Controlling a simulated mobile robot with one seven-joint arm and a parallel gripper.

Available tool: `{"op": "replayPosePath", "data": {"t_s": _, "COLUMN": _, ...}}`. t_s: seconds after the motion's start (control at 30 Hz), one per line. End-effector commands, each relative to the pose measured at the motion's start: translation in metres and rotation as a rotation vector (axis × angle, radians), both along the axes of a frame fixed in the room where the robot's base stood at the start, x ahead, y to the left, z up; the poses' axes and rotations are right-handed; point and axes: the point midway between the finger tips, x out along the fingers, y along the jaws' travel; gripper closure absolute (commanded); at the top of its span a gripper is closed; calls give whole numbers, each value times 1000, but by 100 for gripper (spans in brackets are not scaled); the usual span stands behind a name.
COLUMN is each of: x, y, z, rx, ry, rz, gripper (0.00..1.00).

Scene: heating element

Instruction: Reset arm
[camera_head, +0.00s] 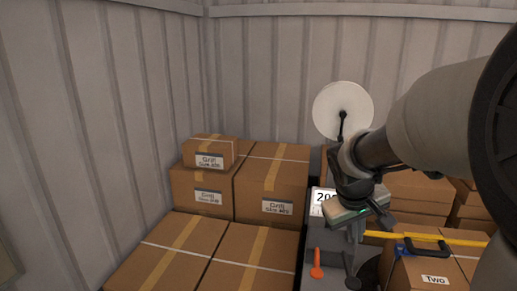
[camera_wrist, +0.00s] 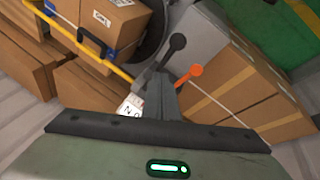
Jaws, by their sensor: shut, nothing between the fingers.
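My gripper (camera_head: 355,258) hangs at the right of centre in the head view, below my arm, with its fingers pointing down. It is shut and empty. In the wrist view its closed grey fingers (camera_wrist: 160,92) stick up from the dark bar of its body. The fingers appear above a grey unit with an orange-knobbed lever (camera_head: 316,272) and a black-knobbed lever (camera_head: 353,284). The orange lever (camera_wrist: 190,73) and black lever (camera_wrist: 177,42) also show close to the fingertips in the wrist view. I cannot tell whether the fingers touch anything.
Stacked cardboard boxes (camera_head: 270,180) fill the left and middle. A box marked "Two" (camera_head: 435,279) stands at the right by a yellow bar (camera_head: 455,241). A white disc (camera_head: 342,108) shows behind my arm. Corrugated walls (camera_head: 120,90) close off the back and left. Space above the boxes is free.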

Motion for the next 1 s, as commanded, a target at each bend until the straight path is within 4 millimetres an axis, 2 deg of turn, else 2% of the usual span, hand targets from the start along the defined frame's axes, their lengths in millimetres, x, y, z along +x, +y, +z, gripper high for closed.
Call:
{"op": "replayPosePath", "data": {"t_s": 0.03, "x": -20, "y": 12, "z": 32, "rx": 19, "ry": -32, "rz": -14, "gripper": 100}}
{"op": "replayPosePath", "data": {"t_s": 0.2, "x": -89, "y": 52, "z": 85, "rx": 132, "ry": -106, "rz": -58, "gripper": 100}}
{"op": "replayPosePath", "data": {"t_s": 0.3, "x": -126, "y": 72, "z": 102, "rx": 209, "ry": -141, "rz": -71, "gripper": 100}}
{"op": "replayPosePath", "data": {"t_s": 0.43, "x": -159, "y": 93, "z": 113, "rx": 292, "ry": -171, "rz": -73, "gripper": 100}}
{"op": "replayPosePath", "data": {"t_s": 0.5, "x": -170, "y": 100, "z": 115, "rx": 324, "ry": -179, "rz": -72, "gripper": 100}}
{"op": "replayPosePath", "data": {"t_s": 0.63, "x": -179, "y": 106, "z": 115, "rx": 351, "ry": -186, "rz": -70, "gripper": 100}}
{"op": "replayPosePath", "data": {"t_s": 1.0, "x": -177, "y": 107, "z": 113, "rx": 343, "ry": -172, "rz": -45, "gripper": 100}}
